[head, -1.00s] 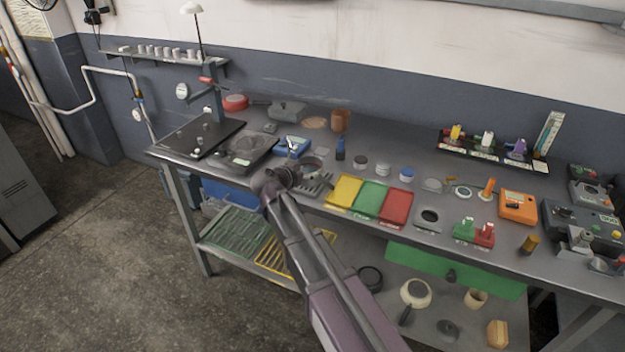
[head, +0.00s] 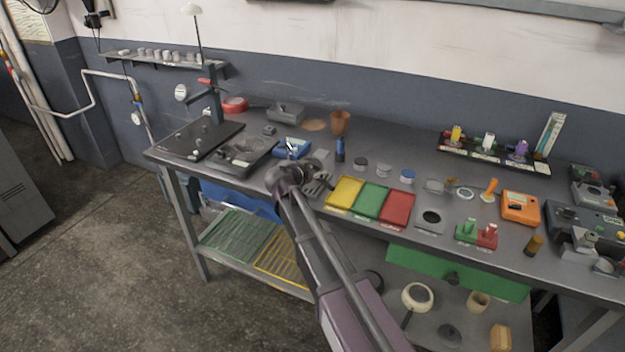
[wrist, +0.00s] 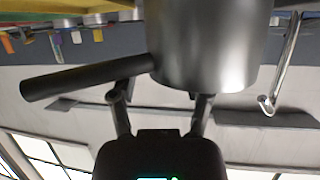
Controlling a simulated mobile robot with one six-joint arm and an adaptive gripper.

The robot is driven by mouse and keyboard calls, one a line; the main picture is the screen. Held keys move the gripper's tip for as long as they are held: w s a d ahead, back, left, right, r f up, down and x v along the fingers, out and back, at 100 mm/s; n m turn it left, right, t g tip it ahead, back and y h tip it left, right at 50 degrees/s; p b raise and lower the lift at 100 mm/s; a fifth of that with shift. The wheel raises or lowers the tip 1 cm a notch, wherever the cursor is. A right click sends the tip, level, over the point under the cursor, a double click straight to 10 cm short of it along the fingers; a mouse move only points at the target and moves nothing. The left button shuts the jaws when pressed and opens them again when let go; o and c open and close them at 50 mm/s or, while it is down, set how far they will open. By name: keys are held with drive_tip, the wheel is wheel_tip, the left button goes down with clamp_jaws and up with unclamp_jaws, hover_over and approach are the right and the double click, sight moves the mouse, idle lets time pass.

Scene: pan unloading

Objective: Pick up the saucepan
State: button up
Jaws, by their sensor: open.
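The saucepan (wrist: 205,45) is a dark grey metal cylinder with a long straight handle (wrist: 88,78) reaching left in the wrist view. My gripper (wrist: 162,92) is open, its fingers spread at the saucepan. One fingertip overlaps the handle's edge and the other is by the body near the handle's root. I cannot tell whether they touch. In the head view my gripper (head: 292,175) is at the bench's front edge, left of the yellow tray. There my arm hides most of what it faces, and I cannot make out the saucepan clearly.
The bench (head: 290,205) is crowded. A black hob plate (head: 247,150) lies left of my gripper. Yellow (head: 345,192), green (head: 370,200) and red (head: 397,208) trays lie to the right. A blue bottle (head: 340,150) stands behind. The lower shelf holds a cream pan (head: 417,297).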

sight(318, 166)
drive_tip(key=shift+b+x, duration=0.4)
drive_tip(key=shift+x, duration=1.1)
clamp_jaws()
